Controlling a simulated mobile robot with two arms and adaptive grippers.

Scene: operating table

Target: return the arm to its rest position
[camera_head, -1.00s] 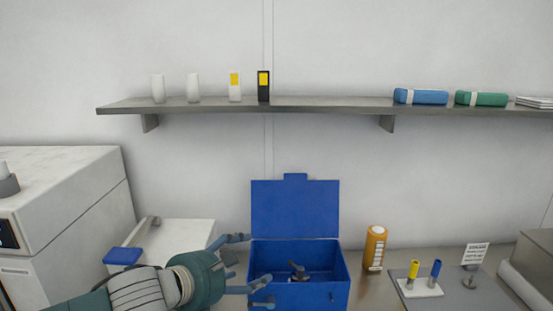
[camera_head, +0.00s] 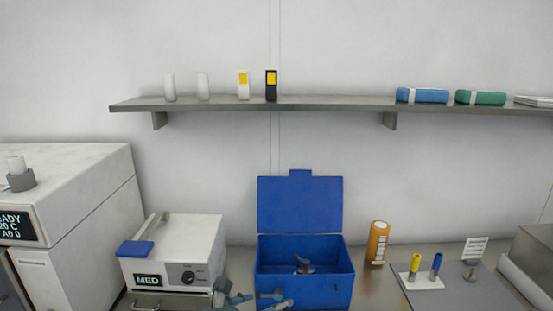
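My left gripper (camera_head: 250,292) shows only in part at the bottom edge, in front of the blue box and the white MED device. Its blue-grey fingers are spread apart with nothing seen between them; its palm and arm are below the picture. The open blue box (camera_head: 304,292) stands on the table with its lid (camera_head: 300,205) raised, and a small grey metal piece (camera_head: 303,265) shows inside. My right gripper is not in view.
The white MED device (camera_head: 172,250) with a blue pad stands left of the box. An orange bottle (camera_head: 378,243) and a white holder (camera_head: 421,281) with yellow and blue tubes stand to the right. A wall shelf (camera_head: 335,103) runs above.

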